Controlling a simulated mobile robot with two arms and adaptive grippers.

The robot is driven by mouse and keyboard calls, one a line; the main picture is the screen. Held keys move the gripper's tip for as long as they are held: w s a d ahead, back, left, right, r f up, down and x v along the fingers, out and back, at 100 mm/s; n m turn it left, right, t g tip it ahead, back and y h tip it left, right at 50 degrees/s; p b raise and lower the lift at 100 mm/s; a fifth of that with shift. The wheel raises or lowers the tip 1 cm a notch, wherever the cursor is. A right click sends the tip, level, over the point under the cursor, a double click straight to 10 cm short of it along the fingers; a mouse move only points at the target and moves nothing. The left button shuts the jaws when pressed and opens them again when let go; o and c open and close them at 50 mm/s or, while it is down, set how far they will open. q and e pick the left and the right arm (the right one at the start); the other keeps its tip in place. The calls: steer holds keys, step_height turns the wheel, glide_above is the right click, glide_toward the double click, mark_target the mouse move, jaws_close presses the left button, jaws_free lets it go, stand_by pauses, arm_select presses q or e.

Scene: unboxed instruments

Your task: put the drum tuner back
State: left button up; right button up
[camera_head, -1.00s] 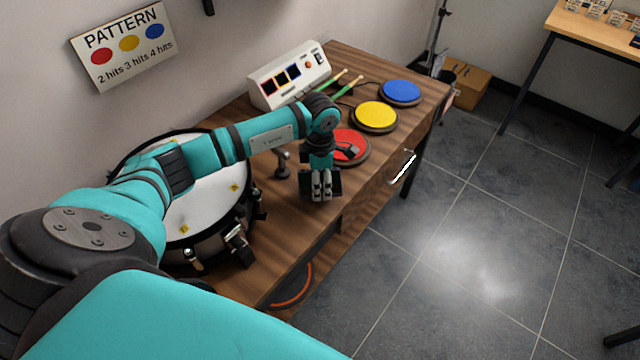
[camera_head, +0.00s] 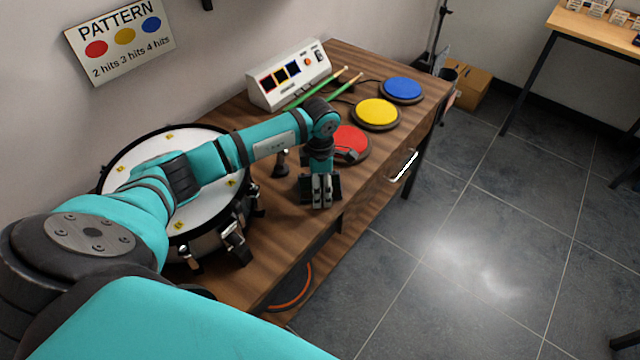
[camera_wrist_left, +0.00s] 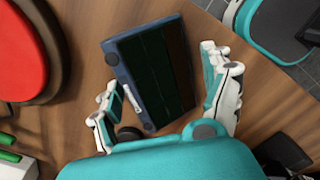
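In the left wrist view a flat, dark rectangular device (camera_wrist_left: 155,70) with a blue edge lies over the wooden table; it may be the drum tuner, but no label is readable. My left gripper (camera_wrist_left: 165,95) is open, with one finger on each side of it and a visible gap on the right. In the head view my left gripper (camera_head: 322,192) points down near the table's front edge, left of the red pad (camera_head: 350,143), and mostly hides the device. A small dark upright object (camera_head: 281,163) stands between gripper and drum; its kind is unclear. My right gripper is not in view.
A drum (camera_head: 195,205) fills the table's left part under my arm. A white console (camera_head: 290,72), green drumsticks (camera_head: 325,88), a yellow pad (camera_head: 376,113) and a blue pad (camera_head: 402,89) occupy the far part. A drawer handle (camera_head: 404,166) is on the table front.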

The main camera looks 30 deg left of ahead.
arm_select(q)
steer(key=shift+r, duration=0.65)
step_height(320, 180, up, 11)
stand_by(0.6)
